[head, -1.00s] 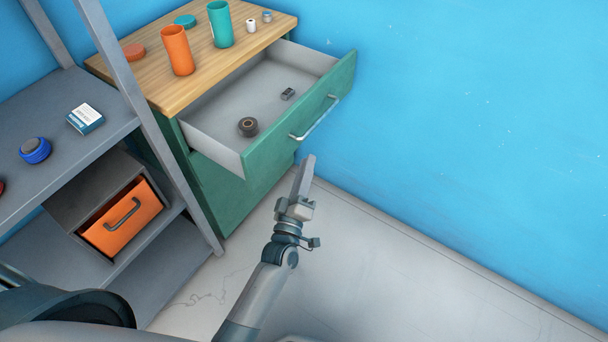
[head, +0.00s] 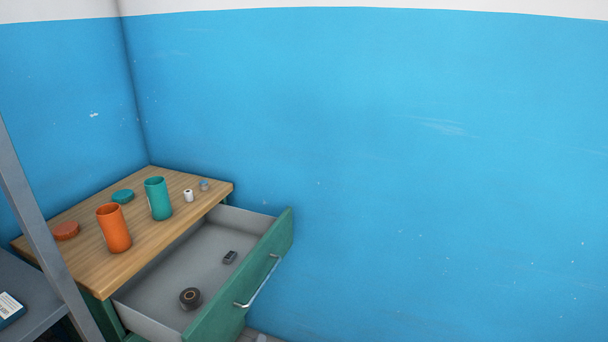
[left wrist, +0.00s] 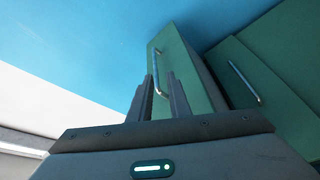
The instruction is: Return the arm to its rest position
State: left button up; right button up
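My left gripper (left wrist: 160,80) shows in the left wrist view, its two dark fingers apart with a gap between them and nothing held. Behind the fingers is the green drawer front with its metal handle (left wrist: 158,76); they look apart from it. In the head view only a small grey tip of the left gripper (head: 262,338) shows at the bottom edge, below the pulled-out drawer (head: 240,290). The rest of the left arm is out of frame. My right gripper is in neither view.
The drawer holds a dark tape roll (head: 190,298) and a small dark block (head: 230,257). On the wooden top (head: 90,255) stand an orange cup (head: 114,229), a teal cup (head: 158,198), lids and small items. A grey shelf frame (head: 45,230) is at left. Blue wall lies behind.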

pick_arm(q)
jog(key=s+f+m+g+h+p, duration=0.1)
jog(key=s+f+m+g, duration=0.4)
jog(key=f, duration=0.7)
jog(key=s+f+m+g+h, duration=0.1)
jog(key=s+f+m+g, duration=0.2)
jog(key=s+f, duration=0.6)
jog(key=s+a+f+m+g, duration=0.2)
jog(key=s+a+f+g, duration=0.1)
jog(key=s+f, duration=0.5)
jog(key=s+a+f+m+g+y+p, duration=0.1)
jog(key=s+a+f+m+g, duration=0.2)
jog(key=s+f, duration=0.5)
jog(key=shift+f+g, duration=0.3)
jog(key=shift+f, duration=0.25)
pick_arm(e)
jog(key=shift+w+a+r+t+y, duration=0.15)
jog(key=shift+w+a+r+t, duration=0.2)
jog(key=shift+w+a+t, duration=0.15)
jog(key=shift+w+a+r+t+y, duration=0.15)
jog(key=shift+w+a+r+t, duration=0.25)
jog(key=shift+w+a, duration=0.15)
